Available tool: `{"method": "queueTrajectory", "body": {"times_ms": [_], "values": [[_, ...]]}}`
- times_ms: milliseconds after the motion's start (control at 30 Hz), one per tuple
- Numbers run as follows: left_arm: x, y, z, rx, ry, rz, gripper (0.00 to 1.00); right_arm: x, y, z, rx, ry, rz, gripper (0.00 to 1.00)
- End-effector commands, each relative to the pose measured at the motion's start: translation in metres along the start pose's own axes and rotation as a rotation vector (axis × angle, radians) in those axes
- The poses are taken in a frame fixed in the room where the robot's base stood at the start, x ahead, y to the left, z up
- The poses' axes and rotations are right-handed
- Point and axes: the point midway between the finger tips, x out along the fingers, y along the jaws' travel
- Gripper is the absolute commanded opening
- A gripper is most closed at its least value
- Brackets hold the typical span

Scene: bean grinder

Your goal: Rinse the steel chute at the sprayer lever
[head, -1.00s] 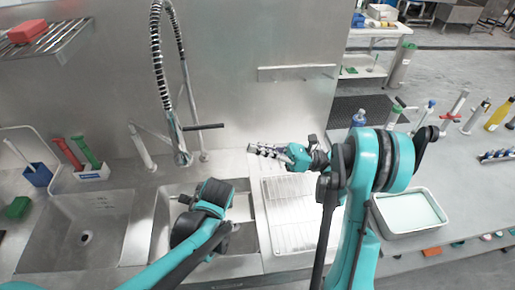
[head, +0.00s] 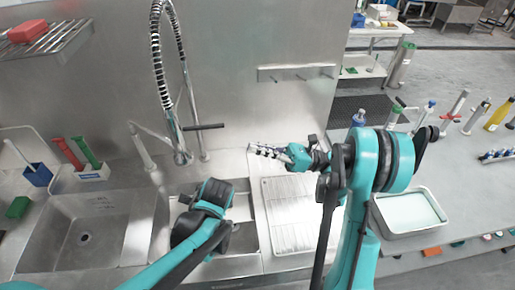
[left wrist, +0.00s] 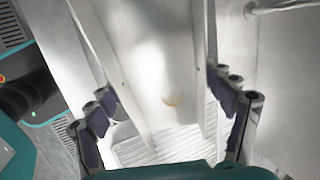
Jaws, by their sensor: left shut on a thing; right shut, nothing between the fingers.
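The steel chute (left wrist: 165,50) is a shiny trough with raised side walls in the left wrist view. A small brownish mark lies on its floor. My left gripper (left wrist: 160,88) is shut on it, one finger along each side. In the head view my left wrist covers this gripper over the right basin, and most of the chute is hidden. The sprayer lever (head: 204,127) is a dark bar beside the sprayer's coiled hose. My right gripper (head: 254,149) is shut and empty, to the right of the lever and apart from it, pointing left.
The right basin (head: 255,262) lies under my left wrist, and the left basin (head: 105,252) is empty. A ribbed drainboard (head: 288,225) lies to the right. A tray of pale liquid (head: 410,212) stands further right. A slim tap (head: 143,148) rises behind the basins.

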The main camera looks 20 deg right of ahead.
Motion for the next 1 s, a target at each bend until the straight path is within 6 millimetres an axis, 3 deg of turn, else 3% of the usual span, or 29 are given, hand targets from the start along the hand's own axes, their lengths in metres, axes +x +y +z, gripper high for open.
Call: {"method": "queueTrajectory", "body": {"times_ms": [167,700,1000], "values": [[-0.007,0.001,-0.002,0.001,0.000,-0.001,0.38,0.002,0.001,0.004,0.000,0.000,0.000,0.00],[-0.054,0.018,-0.021,0.001,0.000,-0.001,0.38,0.012,0.006,0.030,0.000,0.000,0.000,0.00],[-0.057,0.021,-0.022,0.000,0.000,-0.001,0.38,0.012,0.006,0.030,0.000,0.000,0.000,0.00]]}}
